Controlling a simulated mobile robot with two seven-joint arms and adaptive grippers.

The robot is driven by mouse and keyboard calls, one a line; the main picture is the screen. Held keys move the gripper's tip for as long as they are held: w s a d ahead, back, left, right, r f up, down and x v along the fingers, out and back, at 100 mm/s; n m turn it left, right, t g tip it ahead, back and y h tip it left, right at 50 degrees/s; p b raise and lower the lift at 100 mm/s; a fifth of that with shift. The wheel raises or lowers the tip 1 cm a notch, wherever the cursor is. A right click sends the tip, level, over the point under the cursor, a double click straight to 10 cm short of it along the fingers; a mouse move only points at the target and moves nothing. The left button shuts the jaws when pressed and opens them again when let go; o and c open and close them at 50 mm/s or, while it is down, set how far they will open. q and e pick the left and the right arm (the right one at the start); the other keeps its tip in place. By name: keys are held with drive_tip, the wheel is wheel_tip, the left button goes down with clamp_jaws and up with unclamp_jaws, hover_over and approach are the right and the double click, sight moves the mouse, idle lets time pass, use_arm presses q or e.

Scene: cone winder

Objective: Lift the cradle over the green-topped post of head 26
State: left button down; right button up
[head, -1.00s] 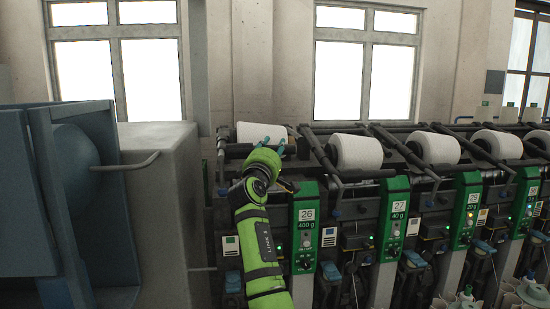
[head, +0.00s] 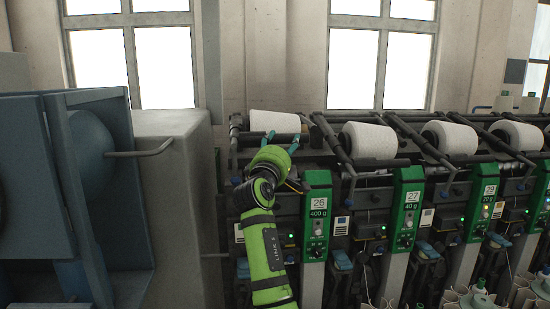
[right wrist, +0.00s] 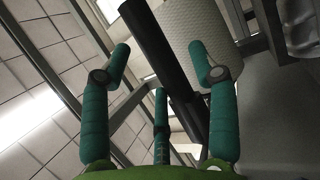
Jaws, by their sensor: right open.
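The green-topped post of head 26 (head: 317,212) carries a green panel with the number 26 and a 400 g display. Above and to its left, a white cone (head: 275,121) lies at the cradle of head 26. My right gripper (head: 282,136) is in front of this cone, its teal fingers raised and spread. In the right wrist view the right gripper (right wrist: 160,60) is open, with the black cradle bar (right wrist: 160,48) running between its fingers and the white cone (right wrist: 203,38) behind. I cannot tell whether a finger touches the bar. My left gripper is out of view.
Heads 27 (head: 404,205) and 29 (head: 483,203) stand to the right with their own white cones. A blue machine housing (head: 30,180) and a grey cabinet (head: 180,210) with a bent handle (head: 145,153) stand close on the left.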

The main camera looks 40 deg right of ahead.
drive_tip(key=v, duration=0.8)
drive_tip(key=shift+a, duration=0.15)
idle(0.9)
